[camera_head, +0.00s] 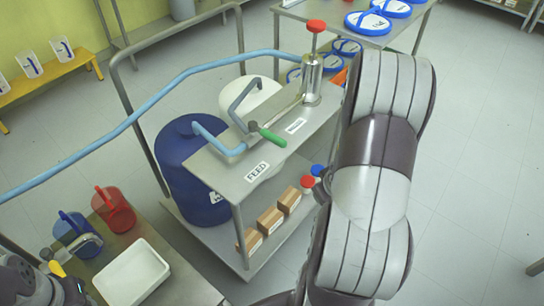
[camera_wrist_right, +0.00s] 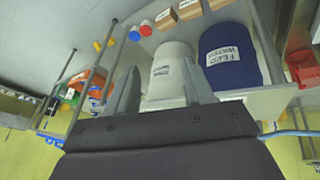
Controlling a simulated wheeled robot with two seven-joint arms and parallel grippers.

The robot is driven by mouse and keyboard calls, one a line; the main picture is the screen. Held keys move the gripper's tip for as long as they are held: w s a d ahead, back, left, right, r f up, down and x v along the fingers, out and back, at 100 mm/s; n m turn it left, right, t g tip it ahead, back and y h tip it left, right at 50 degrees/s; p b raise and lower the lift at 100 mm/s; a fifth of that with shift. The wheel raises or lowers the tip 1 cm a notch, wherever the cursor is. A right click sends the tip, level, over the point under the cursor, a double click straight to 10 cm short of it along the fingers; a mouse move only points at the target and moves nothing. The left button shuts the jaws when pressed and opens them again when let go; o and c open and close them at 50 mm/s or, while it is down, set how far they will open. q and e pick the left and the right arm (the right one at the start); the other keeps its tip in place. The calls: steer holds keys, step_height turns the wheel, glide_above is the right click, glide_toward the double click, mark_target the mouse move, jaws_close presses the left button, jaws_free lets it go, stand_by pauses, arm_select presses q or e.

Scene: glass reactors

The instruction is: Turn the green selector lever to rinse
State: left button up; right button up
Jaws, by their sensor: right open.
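The green selector lever (camera_head: 272,137) is on the valve (camera_head: 252,127) on top of the grey metal cart (camera_head: 222,170). Its handle points to the lower right, between the FEED label (camera_head: 258,171) and a second label (camera_head: 296,125) too small to read surely. My right gripper (camera_wrist_right: 163,66) is open and empty in the right wrist view, with the drums beyond its fingers. The lever does not show there. My right arm crosses the right of the head view, its gripper out of sight. My left arm's end (camera_head: 45,272) shows at the lower left, its jaws unclear.
A steel cylinder with a red knob (camera_head: 314,28) stands on the cart. A blue drum (camera_head: 190,165) and white drum (camera_head: 252,98) stand by it. A blue hose (camera_head: 165,92) crosses above. A white tray (camera_head: 132,274) and red jug (camera_head: 114,208) are at lower left.

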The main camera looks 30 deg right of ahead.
step_height(320, 180, down, 3)
steer(key=w+d+n+t, duration=0.2)
steer(key=d+n+t, duration=0.1)
steer(key=n+t+y, duration=0.3)
steer(key=n+t, duration=0.4)
glide_toward(276, 140)
steer(key=x, duration=0.3)
steer(key=b+x, duration=0.1)
steer(key=x, duration=0.3)
steer(key=b+x, duration=0.1)
steer(key=x, duration=0.3)
steer(key=shift+d+f, duration=0.25)
steer(key=shift+f, duration=0.1)
arm_select(q)
step_height(276, 140, down, 4)
arm_select(e)
steer(key=shift+c, duration=0.3)
jaws_close()
